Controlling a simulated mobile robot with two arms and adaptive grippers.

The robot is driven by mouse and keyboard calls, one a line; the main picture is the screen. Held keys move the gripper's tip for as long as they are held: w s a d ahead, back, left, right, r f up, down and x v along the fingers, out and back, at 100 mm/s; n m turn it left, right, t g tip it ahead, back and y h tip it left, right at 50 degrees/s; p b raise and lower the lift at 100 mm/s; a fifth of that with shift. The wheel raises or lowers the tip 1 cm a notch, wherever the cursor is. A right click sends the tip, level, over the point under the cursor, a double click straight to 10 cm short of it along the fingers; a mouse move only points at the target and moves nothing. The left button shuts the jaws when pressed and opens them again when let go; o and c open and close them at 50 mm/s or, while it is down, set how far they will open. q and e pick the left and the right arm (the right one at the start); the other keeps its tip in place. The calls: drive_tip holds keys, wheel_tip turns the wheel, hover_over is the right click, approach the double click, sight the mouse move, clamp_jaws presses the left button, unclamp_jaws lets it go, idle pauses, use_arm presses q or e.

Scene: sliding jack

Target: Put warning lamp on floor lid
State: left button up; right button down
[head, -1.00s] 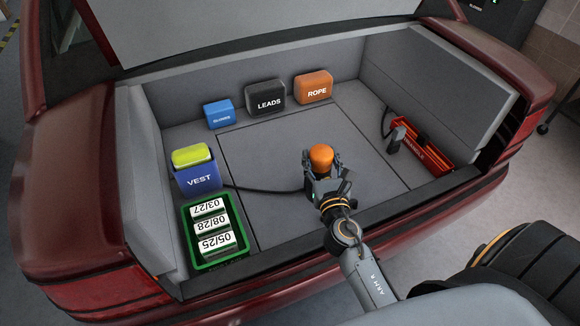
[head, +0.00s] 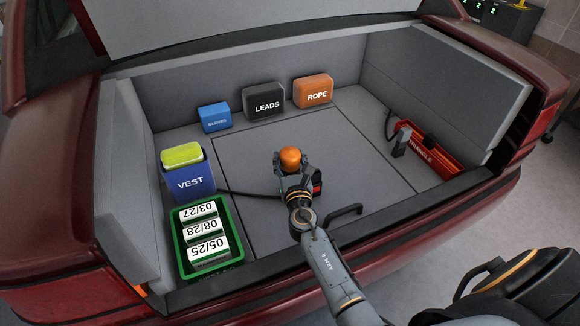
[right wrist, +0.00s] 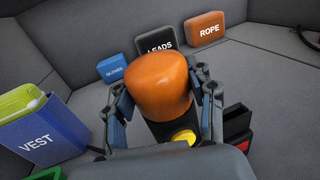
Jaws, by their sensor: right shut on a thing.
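The warning lamp has an orange dome (head: 290,158) and a dark body; in the right wrist view its dome (right wrist: 159,84) fills the middle, with a yellow part below. My right gripper (head: 296,183) is shut around the lamp, which stands upright in it. The floor lid (head: 345,150) is the grey panel in the boot floor. The lamp is over the lid's left-middle part; I cannot tell whether its base touches it. A black handle (head: 345,213) shows at the lid's front, right of my gripper. My left gripper is not in view.
A blue VEST bin (head: 188,183) and a green crate (head: 178,247) of labelled white items stand left. Blue, black LEADS (head: 264,101) and orange ROPE (head: 313,90) packs line the back. A red TRIANGLE box (head: 435,163) is right. A dark cable (head: 245,193) crosses the lid's left.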

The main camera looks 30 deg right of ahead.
drive_tip(key=shift+f, duration=0.25)
drive_tip(key=shift+f, duration=0.15)
drive_tip(key=shift+c, duration=2.3)
unclamp_jaws()
drive_tip(key=shift+r, duration=0.2)
drive_tip(key=v, duration=1.2)
drive_tip(key=shift+f+p, duration=0.15)
drive_tip(key=shift+p, duration=0.15)
